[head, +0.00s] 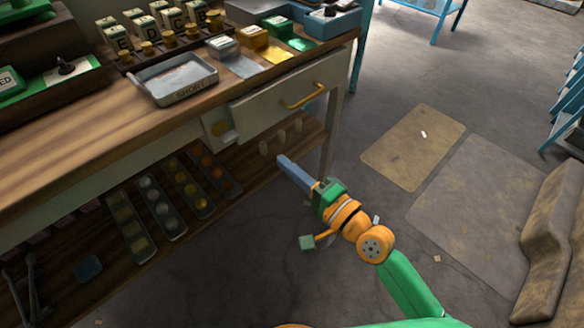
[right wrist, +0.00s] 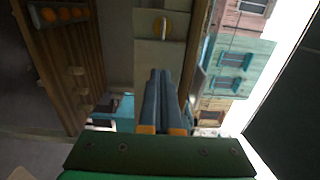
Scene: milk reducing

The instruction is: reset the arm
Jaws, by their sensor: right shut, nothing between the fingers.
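My right gripper (head: 284,162) is in the middle of the head view, in front of the drawer side of the workbench. Its long blue-grey fingers lie together, shut and empty. They also show closed in the right wrist view (right wrist: 160,76). The fingertips point toward the bench and appear apart from the drawer (head: 280,108) and its yellow handle (head: 303,96). My right arm, green and orange, comes in from the bottom right. My left gripper is in neither view.
The wooden workbench (head: 60,150) carries a grey metal tray (head: 172,82), labelled blocks (head: 122,35) and coloured pieces (head: 252,38). A lower shelf (head: 105,270) holds several narrow trays. Bare floor (head: 370,90) lies right of the bench. A brown padded piece (head: 553,235) stands at far right.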

